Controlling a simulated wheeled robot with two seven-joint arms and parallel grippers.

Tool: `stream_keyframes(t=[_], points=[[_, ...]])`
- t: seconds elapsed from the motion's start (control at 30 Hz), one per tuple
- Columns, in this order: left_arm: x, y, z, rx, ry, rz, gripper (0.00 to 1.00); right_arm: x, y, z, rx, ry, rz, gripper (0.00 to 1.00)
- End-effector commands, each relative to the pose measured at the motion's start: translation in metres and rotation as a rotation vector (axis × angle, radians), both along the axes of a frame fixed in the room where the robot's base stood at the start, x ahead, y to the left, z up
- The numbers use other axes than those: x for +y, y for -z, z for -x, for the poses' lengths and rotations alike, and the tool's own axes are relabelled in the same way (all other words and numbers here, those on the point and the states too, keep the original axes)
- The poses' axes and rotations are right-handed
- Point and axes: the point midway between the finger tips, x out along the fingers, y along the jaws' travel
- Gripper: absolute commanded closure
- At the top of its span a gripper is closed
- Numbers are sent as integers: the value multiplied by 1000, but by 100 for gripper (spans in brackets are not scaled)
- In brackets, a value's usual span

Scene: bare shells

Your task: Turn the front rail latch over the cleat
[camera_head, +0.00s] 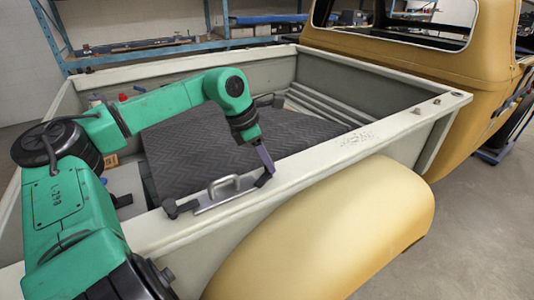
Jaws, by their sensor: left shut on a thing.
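My left gripper (266,160) reaches down over the near side rail of the truck bed. Its narrow purple-grey fingers are shut on a small dark latch (263,180) at the right end of a metal strip (230,198) with a raised grey handle (223,186). A second dark fitting (174,208) sits at the strip's left end. The latch is partly covered by the fingers. I cannot make out the cleat clearly, or whether the latch lies over it. My right gripper is not in view.
The pale bed rail (330,152) runs along the near side, with a tan fender (340,225) below it. A dark ribbed cover (215,140) lies in the bed. The tan cab (440,60) stands at the right. Blue shelving (150,52) is behind. Floor at lower right is clear.

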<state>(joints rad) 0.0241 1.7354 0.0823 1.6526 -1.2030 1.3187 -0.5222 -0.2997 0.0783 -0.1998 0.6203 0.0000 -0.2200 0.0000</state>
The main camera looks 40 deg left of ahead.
Motion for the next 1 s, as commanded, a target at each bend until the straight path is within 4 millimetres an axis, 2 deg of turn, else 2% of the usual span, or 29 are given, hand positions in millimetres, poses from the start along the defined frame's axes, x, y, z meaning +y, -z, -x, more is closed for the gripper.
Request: stream_keyframes(t=[0.03,0.2,0.5,0.7,1.0], points=[[1,-5,0,2,37,-1,100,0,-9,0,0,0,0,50],[2,-3,-1,2,195,-2,100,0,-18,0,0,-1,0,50],[2,1,-2,0,417,-4,100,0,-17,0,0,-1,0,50],[2,1,-3,0,505,-3,100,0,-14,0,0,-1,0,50],[2,0,-3,-2,548,-2,100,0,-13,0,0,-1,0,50]])
